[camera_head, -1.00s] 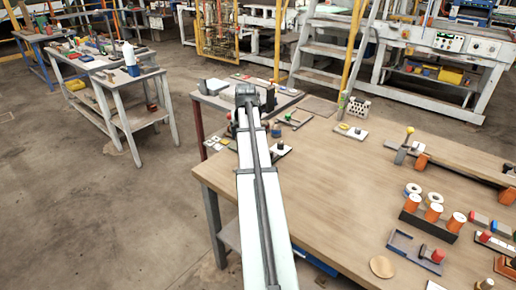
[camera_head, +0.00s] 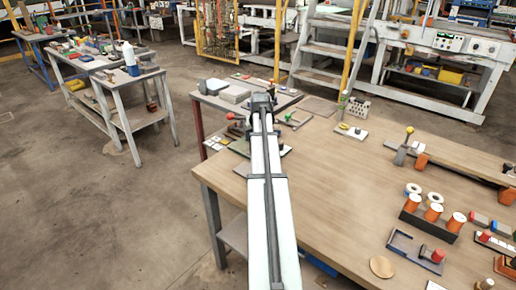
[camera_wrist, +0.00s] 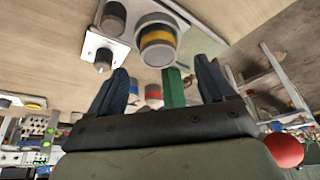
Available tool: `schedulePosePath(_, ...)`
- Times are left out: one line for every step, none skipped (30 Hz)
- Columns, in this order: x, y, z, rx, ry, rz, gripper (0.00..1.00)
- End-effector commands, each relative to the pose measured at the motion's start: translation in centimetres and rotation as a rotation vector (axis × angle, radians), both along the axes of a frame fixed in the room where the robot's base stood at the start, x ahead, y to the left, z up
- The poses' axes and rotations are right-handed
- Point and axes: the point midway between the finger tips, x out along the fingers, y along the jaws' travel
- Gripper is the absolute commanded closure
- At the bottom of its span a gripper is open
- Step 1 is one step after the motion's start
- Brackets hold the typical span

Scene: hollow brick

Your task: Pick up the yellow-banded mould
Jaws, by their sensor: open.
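The yellow-banded mould (camera_wrist: 158,42) is a grey round piece with a yellow band, at the top middle of the wrist view. It stands on a pale plate (camera_wrist: 190,42). My gripper (camera_wrist: 161,66) is open, its two dark blue fingers apart with nothing held between them. In the picture the mould lies just beyond the fingertips; I cannot tell the distance. A red-banded piece (camera_wrist: 153,93) and a blue-banded piece (camera_wrist: 133,88) show between the fingers, partly hidden. In the head view my arm covers the area and I cannot make out the mould or the fingers.
A green block (camera_wrist: 174,90) shows between the fingers. A white plate with a dark knob (camera_wrist: 103,60) lies left of the mould. A red ball (camera_wrist: 283,150) is at lower right. The wooden table (camera_head: 330,190) has bare room right of my arm.

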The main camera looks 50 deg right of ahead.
Motion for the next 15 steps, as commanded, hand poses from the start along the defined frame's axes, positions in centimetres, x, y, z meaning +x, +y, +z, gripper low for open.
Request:
schedulePosePath(0.1,-0.1,-0.2,0.000,0.000,0.000,0.18)
schedulePosePath(0.1,-0.1,-0.2,0.000,0.000,0.000,0.18)
schedulePosePath(0.1,-0.1,-0.3,0.000,0.000,0.000,0.18)
schedulePosePath(0.1,-0.1,-0.4,0.001,0.001,0.000,0.18)
schedulePosePath(0.1,-0.1,-0.5,0.001,0.001,0.000,0.18)
schedulePosePath(0.1,-0.1,-0.7,0.001,0.001,0.000,0.18)
schedulePosePath(0.2,-0.2,-0.8,0.001,0.001,0.000,0.18)
schedulePosePath(0.2,-0.2,-1.1,0.001,0.001,0.000,0.18)
schedulePosePath(0.3,-0.3,-1.4,0.001,0.001,0.000,0.18)
schedulePosePath(0.3,-0.4,-1.7,0.001,0.001,0.000,0.18)
schedulePosePath(0.4,-0.5,-2.0,0.001,0.001,0.000,0.18)
schedulePosePath(0.5,-0.6,-2.5,0.001,0.001,0.000,0.18)
schedulePosePath(0.5,-0.7,-2.9,0.001,0.001,0.000,0.18)
schedulePosePath(0.6,-0.8,-3.3,0.002,0.002,0.000,0.18)
schedulePosePath(0.8,-1.0,-3.8,0.002,0.002,0.001,0.18)
